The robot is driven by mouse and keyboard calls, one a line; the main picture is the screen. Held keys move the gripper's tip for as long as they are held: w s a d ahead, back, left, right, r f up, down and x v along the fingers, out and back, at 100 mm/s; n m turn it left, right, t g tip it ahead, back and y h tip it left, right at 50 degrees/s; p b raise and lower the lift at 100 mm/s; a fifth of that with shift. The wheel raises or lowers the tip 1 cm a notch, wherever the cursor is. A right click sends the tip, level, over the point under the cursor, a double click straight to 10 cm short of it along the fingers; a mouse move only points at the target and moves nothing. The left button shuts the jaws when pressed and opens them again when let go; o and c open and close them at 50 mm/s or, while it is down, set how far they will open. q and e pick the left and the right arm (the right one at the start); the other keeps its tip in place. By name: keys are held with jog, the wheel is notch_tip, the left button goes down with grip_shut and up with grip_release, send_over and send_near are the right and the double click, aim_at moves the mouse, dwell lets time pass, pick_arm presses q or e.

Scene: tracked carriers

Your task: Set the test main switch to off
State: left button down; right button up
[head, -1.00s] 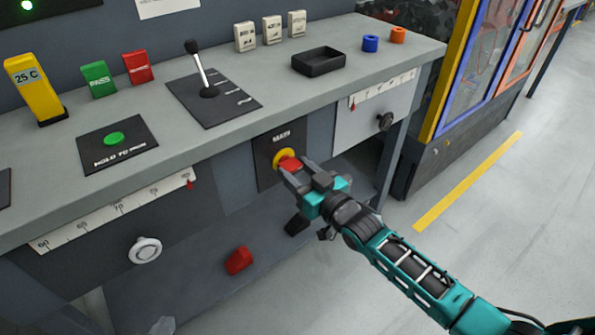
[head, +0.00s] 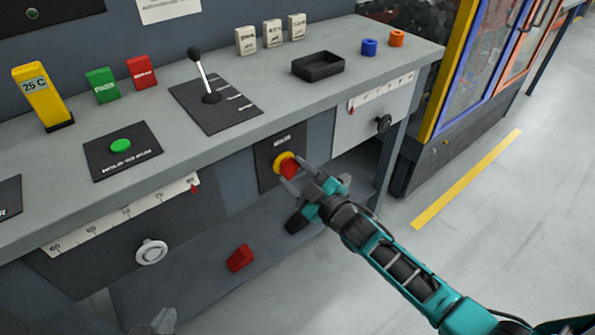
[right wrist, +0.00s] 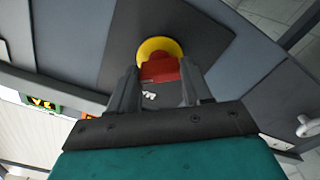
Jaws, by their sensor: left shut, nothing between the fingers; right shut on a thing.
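The main switch is a red knob (head: 288,167) on a yellow round base (head: 279,158), set in a dark plate on the bench front. My right gripper (head: 291,176) is shut on the red knob. The right wrist view shows the red knob (right wrist: 160,69) between the two fingers, in front of the yellow base (right wrist: 155,46). Part of the knob is hidden by the fingers. The tips of my left gripper (head: 164,321) show at the bottom left edge, shut and empty, well away from the switch. The lamp (head: 32,13) at the top left is unlit.
A black lever (head: 202,75), a green button (head: 121,146) and a black tray (head: 318,66) are on the bench top. A white knob (head: 151,251) and a black knob (head: 383,123) sit on the front panels. A red pedal-like block (head: 240,258) is below.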

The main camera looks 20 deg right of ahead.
jog(key=n, duration=0.4)
jog(key=shift+n, duration=0.3)
jog(key=n, duration=0.3)
jog(key=shift+f, duration=0.1)
jog(key=shift+n+b, duration=0.3)
jog(key=shift+n, duration=1)
jog(key=o, duration=1.1)
jog(key=shift+c, duration=0.2)
jog(key=p+v, duration=0.1)
jog(key=v, duration=1.2)
jog(key=shift+p, duration=0.35)
jog(key=shift+r, duration=0.2)
